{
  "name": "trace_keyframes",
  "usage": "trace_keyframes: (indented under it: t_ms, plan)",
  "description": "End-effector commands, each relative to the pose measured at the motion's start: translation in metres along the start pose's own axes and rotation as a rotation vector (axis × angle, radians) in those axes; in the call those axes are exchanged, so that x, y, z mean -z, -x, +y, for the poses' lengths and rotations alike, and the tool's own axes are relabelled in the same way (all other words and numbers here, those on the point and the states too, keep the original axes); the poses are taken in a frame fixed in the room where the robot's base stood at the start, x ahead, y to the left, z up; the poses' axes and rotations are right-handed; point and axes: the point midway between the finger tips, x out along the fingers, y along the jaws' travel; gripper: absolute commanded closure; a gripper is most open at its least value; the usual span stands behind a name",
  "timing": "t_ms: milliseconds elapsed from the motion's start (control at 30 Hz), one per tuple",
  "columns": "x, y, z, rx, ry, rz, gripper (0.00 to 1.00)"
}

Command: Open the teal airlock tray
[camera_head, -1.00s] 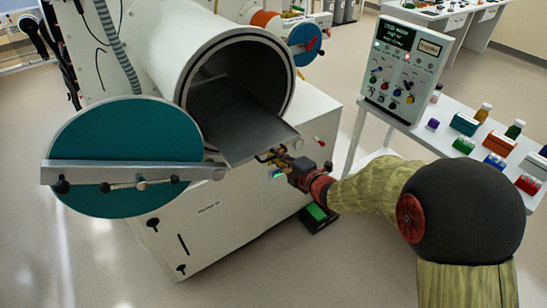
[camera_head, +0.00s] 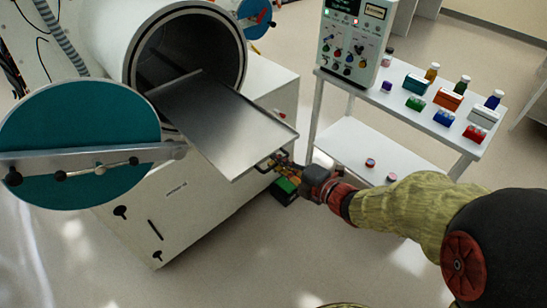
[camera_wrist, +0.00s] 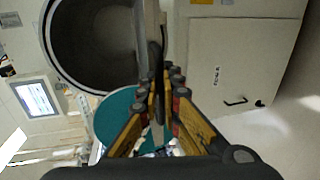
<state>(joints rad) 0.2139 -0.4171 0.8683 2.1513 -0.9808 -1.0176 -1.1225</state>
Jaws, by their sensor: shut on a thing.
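The airlock with the teal door (camera_head: 75,122) stands at the left in the head view, its round door swung open to the left. A flat metal tray (camera_head: 222,118) sticks out of the dark airlock tube (camera_head: 190,50), well past its rim. My gripper (camera_head: 280,164) is at the tray's front edge, shut on the tray handle (camera_head: 264,163). In the wrist view my gripper's fingers (camera_wrist: 158,85) close around the dark handle bar, and the tray shows edge-on between them. The teal door (camera_wrist: 118,118) lies behind the fingers there. The tray's rear end is hidden inside the tube.
A white cart (camera_head: 400,110) with several coloured boxes, small bottles and a control panel (camera_head: 350,45) stands at the right. Open floor lies at the front.

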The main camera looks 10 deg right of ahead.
Motion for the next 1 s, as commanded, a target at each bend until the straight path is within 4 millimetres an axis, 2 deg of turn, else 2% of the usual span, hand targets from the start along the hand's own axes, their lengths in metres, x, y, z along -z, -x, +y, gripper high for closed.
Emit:
trace_keyframes:
  t_ms: [267,300,633,1000]
  plan:
    - [0.0007,0.0015,-0.0041,0.007,-0.002,-0.001,1.00]
    - [0.0007,0.0015,-0.0042,0.007,-0.002,-0.001,0.94]
    - [0.0004,0.0010,-0.0026,0.004,-0.001,0.000,0.75]
    - [-0.0006,0.0046,-0.0012,0.002,0.000,-0.002,0.75]
